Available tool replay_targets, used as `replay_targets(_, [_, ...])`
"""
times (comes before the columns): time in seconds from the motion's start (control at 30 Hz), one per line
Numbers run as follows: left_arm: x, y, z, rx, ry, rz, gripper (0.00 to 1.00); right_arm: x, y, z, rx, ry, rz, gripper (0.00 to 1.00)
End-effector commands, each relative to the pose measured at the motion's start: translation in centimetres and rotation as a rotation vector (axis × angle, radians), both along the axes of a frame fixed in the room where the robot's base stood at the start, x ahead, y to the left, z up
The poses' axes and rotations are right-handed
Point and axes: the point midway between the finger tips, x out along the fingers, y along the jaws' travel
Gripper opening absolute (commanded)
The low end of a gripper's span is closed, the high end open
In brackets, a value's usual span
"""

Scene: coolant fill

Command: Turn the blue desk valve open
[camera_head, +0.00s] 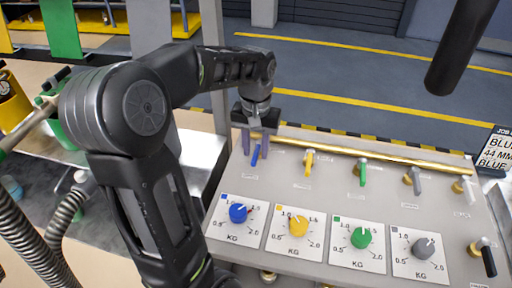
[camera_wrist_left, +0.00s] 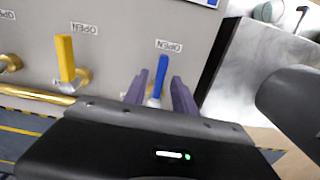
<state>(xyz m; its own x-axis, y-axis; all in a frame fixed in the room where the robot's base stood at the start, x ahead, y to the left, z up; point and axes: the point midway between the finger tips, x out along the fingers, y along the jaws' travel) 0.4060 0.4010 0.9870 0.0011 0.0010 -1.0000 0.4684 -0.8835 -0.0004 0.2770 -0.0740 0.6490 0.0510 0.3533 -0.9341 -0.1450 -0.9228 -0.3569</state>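An "OPEN" label is beside the lever's end in that view. The valve's base is partly hidden by the gripper. My right gripper is not in view.
Yellow (camera_head: 309,161), green (camera_head: 363,173) and grey (camera_head: 416,181) levers follow to the right along the brass pipe (camera_head: 370,153). Dials for blue (camera_head: 238,213), yellow, green and grey sit below. A black-handled valve (camera_head: 487,259) and a job card (camera_head: 497,150) are at far right.

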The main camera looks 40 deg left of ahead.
Motion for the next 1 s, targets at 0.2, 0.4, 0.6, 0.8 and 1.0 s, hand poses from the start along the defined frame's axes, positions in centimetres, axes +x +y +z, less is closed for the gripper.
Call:
replay_targets(0.2, [0.0, 0.0, 0.0, 0.000, 0.001, 0.001, 0.34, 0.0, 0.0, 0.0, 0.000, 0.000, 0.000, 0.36])
replay_targets(0.4, [0.1, 0.0, 0.9, 0.000, -0.002, 0.001, 0.34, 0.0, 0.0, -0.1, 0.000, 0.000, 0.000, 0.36])
replay_targets(0.6, [0.1, 0.0, 4.0, 0.001, -0.004, 0.000, 0.34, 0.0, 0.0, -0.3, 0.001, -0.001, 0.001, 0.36])
replay_targets(0.8, [0.1, 0.0, 6.9, 0.001, -0.003, 0.000, 0.34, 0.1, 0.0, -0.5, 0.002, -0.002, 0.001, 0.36])
replay_targets(1.0, [0.0, 0.0, 7.8, 0.000, 0.000, 0.000, 0.34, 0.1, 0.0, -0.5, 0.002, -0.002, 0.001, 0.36])
